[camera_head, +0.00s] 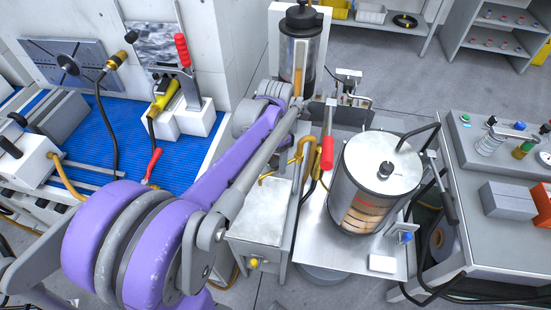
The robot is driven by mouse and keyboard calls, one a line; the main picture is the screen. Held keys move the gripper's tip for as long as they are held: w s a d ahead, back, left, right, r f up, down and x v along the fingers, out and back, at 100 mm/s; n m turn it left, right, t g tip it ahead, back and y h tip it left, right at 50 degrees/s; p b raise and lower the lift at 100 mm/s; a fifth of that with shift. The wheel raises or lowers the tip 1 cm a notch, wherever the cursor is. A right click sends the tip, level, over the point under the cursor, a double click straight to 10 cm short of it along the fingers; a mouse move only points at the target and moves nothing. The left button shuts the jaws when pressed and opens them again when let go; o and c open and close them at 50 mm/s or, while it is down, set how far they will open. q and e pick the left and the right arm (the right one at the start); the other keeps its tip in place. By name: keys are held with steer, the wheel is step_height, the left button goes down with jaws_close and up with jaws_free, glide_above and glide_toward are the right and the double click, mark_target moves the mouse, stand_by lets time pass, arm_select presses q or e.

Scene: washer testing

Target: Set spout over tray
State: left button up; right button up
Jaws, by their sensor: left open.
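A bent brass-yellow pipe (300,156), which looks like the spout, stands near the middle, left of a lever with a red handle (327,153). A flat metal tray (312,238) lies below and right of it, under a large steel drum. I cannot tell whether the pipe's mouth is over this tray. My left arm reaches in from the left, and my left gripper (304,106) is at its far end, above and behind the pipe. It is open and small in view; I see nothing held in it. My right gripper is not in view.
The steel drum (377,180) with a lid and hose stands right of the pipe. A dark cylinder (302,50) stands behind. A blue-matted bench (120,140) with clamps is at left, and a grey control bench (500,240) at right. Floor is open at the back.

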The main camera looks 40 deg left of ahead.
arm_select(q)
step_height(320, 180, up, 10)
steer(key=shift+r+p, duration=0.2)
steer(key=shift+p, duration=0.15)
stand_by(0.4)
